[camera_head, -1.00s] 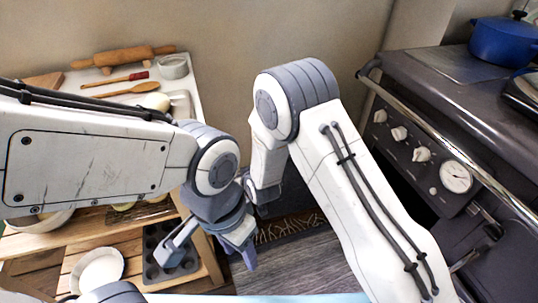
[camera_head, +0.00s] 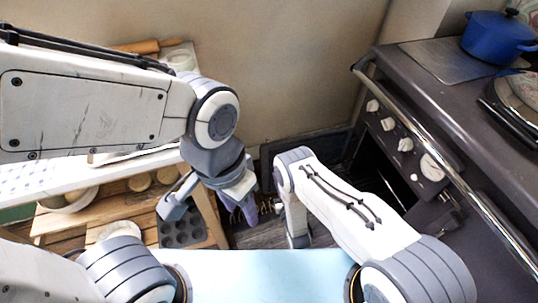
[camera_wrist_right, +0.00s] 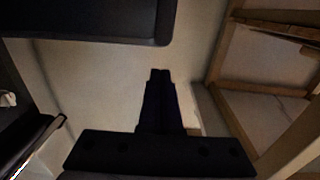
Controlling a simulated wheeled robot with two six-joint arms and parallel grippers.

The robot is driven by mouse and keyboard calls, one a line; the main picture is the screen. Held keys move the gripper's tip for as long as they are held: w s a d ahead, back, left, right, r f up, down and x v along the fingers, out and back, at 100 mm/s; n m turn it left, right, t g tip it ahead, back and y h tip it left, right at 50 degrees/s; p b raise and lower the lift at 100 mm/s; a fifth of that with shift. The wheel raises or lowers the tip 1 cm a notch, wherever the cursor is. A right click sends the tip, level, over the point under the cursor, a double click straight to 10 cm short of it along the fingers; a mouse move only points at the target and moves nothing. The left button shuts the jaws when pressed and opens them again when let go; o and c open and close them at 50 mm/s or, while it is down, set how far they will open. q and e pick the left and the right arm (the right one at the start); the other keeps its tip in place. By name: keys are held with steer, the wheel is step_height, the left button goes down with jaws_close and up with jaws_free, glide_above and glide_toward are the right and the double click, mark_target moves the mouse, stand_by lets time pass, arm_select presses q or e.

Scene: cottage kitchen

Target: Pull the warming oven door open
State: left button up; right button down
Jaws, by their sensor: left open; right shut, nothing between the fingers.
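The dark range (camera_head: 455,115) stands at the right, with white knobs, a dial and a long metal rail on its front. A dark opening (camera_head: 378,180) shows in its front below the knobs. A dark panel (camera_head: 275,150) juts out left of the opening and looks like an oven door standing open; my right arm partly hides it. My right gripper (camera_wrist_right: 160,75) is shut and empty in the right wrist view, below a dark panel with a rounded corner (camera_wrist_right: 95,22); contact cannot be told. My left gripper (camera_head: 210,215) is open and empty, away from the range.
A wooden shelf unit (camera_head: 55,225) with a muffin tin (camera_head: 182,236), bowls and a rolling pin (camera_head: 140,46) stands left, close to my left arm. A blue pot (camera_head: 495,40) stands on the range top. A plain wall closes off the back.

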mark_target(267, 149)
steer(key=b+x, duration=1)
steer(key=b, duration=0.5)
steer(key=shift+w, duration=0.1)
arm_select(q)
step_height(267, 149, down, 16)
arm_select(e)
steer(key=shift+w+a, duration=0.25)
steer(key=shift+w, duration=0.35)
